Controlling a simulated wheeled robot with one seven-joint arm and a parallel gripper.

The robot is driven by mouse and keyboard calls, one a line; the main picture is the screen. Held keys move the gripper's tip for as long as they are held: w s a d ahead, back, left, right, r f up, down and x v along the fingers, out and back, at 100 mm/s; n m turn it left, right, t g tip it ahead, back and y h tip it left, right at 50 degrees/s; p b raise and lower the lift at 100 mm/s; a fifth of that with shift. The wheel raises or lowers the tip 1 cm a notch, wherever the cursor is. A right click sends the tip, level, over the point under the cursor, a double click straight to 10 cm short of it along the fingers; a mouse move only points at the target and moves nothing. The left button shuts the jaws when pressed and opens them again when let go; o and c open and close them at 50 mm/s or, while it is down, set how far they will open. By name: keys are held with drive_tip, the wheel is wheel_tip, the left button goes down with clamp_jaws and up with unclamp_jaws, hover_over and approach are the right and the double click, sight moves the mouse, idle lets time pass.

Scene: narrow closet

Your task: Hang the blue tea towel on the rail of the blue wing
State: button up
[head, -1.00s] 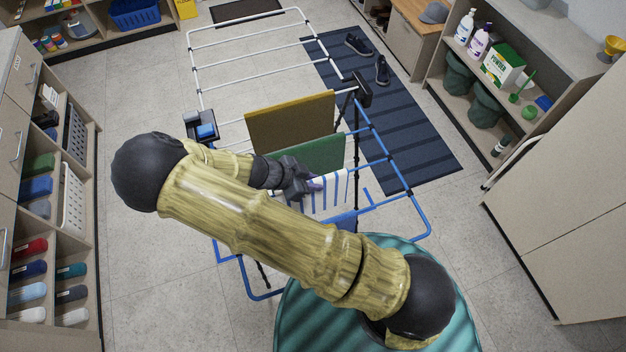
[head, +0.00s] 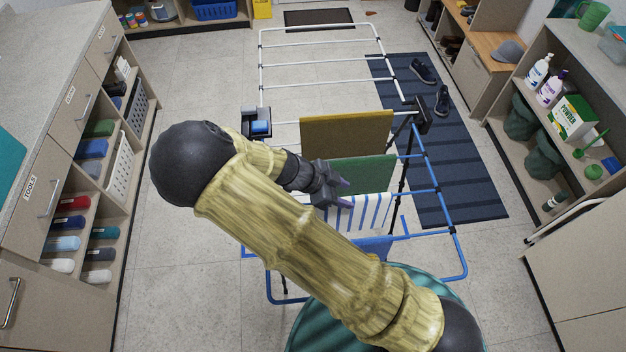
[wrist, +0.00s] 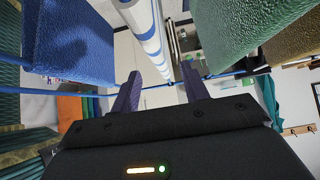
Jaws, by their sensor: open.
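A plain blue towel (head: 375,247) hangs on the blue wing of the drying rack, partly hidden by my arm. It shows large at the upper left of the wrist view (wrist: 70,40). A white towel with blue stripes (head: 372,210) hangs on the blue wing (head: 456,240) between the blue and green towels. My gripper (head: 346,193) is open beside the striped towel. In the wrist view my fingers (wrist: 161,72) are apart, with the striped towel (wrist: 150,30) seen edge-on beyond the gap. I cannot tell whether it lies between them. The blue towel is left of the fingers, apart from them.
A green towel (head: 365,172) and a mustard towel (head: 345,130) hang farther back on the rack. The white wing (head: 320,62) is empty. A dark tray (head: 257,112) with a blue item sits at the rack's left.

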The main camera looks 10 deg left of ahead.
drive_tip(key=b+v, duration=0.3)
drive_tip(key=v, duration=0.9)
drive_tip(key=shift+a+r, duration=0.2)
drive_tip(key=shift+a, duration=0.1)
drive_tip(key=shift+d, duration=0.15)
drive_tip(key=s+d+r+n+y, duration=0.1)
drive_tip(key=d+r+n+y, duration=0.1)
drive_tip(key=d+n+y, duration=0.2)
drive_tip(key=s+d+r+n+y+b, duration=0.1)
drive_tip(key=d+n+y, duration=0.3)
drive_tip(key=d+n, duration=0.6)
drive_tip(key=s+d+r, duration=0.1)
drive_tip(key=d, duration=0.8)
drive_tip(key=shift+d+r+n+y, duration=0.2)
drive_tip(key=shift+d+n+y, duration=0.1)
drive_tip(key=shift+n, duration=0.1)
idle(1.1)
